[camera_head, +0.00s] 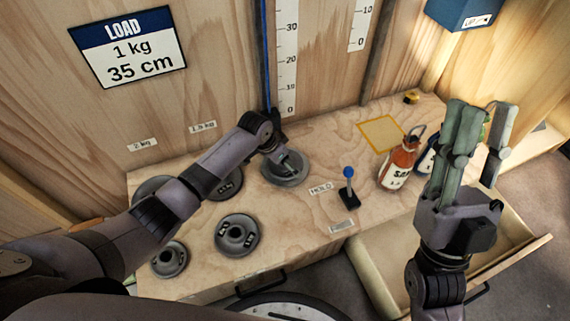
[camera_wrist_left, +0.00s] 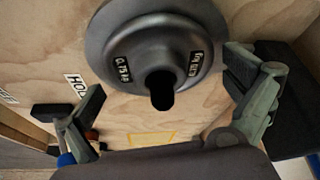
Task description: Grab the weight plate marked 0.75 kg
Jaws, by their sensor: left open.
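A round dark grey weight plate (camera_head: 290,178) lies on the wooden bench top below my left gripper (camera_head: 277,155). In the left wrist view the same plate (camera_wrist_left: 125,47) shows a raised hub and a label reading 0.75 kg. My left gripper (camera_wrist_left: 165,78) is open there, with one finger on either side of the plate's lower part; I cannot tell whether they touch it. Other grey plates lie on the bench: one at front middle (camera_head: 237,236), one at front left (camera_head: 168,260), and two partly hidden by my left arm. My right gripper (camera_head: 476,130) is open and empty at the right.
A blue-knobbed lever (camera_head: 348,188) stands by a HOLD label. Sauce-like bottles (camera_head: 398,165) stand near a yellow square (camera_head: 381,132). An open drawer (camera_head: 390,262) juts out at the front right. A LOAD sign (camera_head: 128,47) and rulers (camera_head: 287,55) are on the back wall.

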